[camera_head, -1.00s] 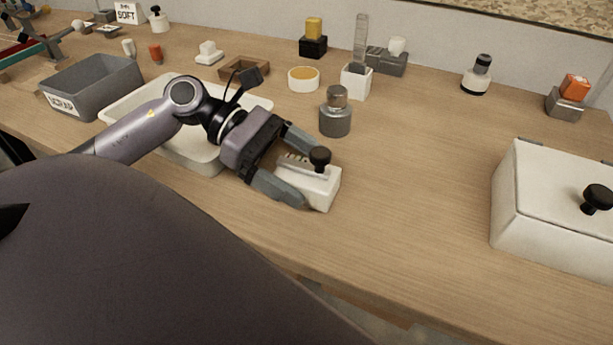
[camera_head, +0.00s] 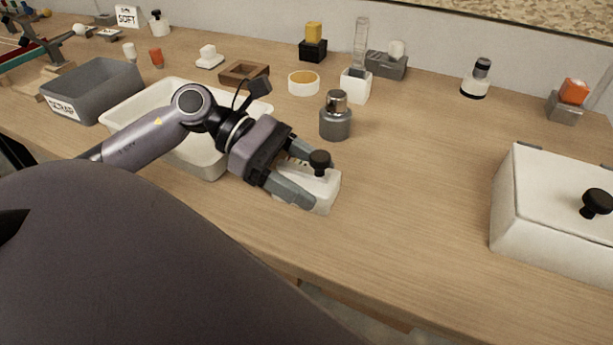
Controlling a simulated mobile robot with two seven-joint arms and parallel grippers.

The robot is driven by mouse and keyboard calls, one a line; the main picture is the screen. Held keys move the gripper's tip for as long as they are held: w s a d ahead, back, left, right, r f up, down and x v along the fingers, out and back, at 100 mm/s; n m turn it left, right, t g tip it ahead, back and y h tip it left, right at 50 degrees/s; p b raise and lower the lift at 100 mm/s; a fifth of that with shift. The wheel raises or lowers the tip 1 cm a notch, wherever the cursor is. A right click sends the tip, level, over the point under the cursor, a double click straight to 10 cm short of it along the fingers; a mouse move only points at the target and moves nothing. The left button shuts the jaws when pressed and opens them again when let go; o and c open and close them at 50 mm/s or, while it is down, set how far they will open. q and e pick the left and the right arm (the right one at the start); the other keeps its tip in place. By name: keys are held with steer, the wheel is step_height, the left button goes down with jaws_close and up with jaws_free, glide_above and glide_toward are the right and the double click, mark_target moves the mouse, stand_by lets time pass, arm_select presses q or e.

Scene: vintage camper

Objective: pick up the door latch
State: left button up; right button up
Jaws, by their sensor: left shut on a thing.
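A white block with a black round knob on top, which I take to be the door latch (camera_head: 326,194), lies on the wooden workbench (camera_head: 410,215) near the middle of the view. My left gripper (camera_head: 308,184) reaches it from the left and is shut on it, with one finger along the near side and the other on the far side. The fingers hide part of the block. The block appears to rest on the bench. My right gripper is not in view.
A grey steel canister (camera_head: 335,122) stands just behind the latch. A white tray (camera_head: 205,160) lies under my left forearm, with a grey bin (camera_head: 95,92) beyond it. A white lidded box (camera_head: 545,210) stands at right. The bench between latch and box is clear.

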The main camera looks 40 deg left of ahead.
mark_target(306, 170)
arm_select(q)
step_height(306, 170, up, 18)
steer(key=shift+r+p, duration=0.15)
steer(key=shift+p, duration=0.9)
steer(key=shift+r, duration=0.8)
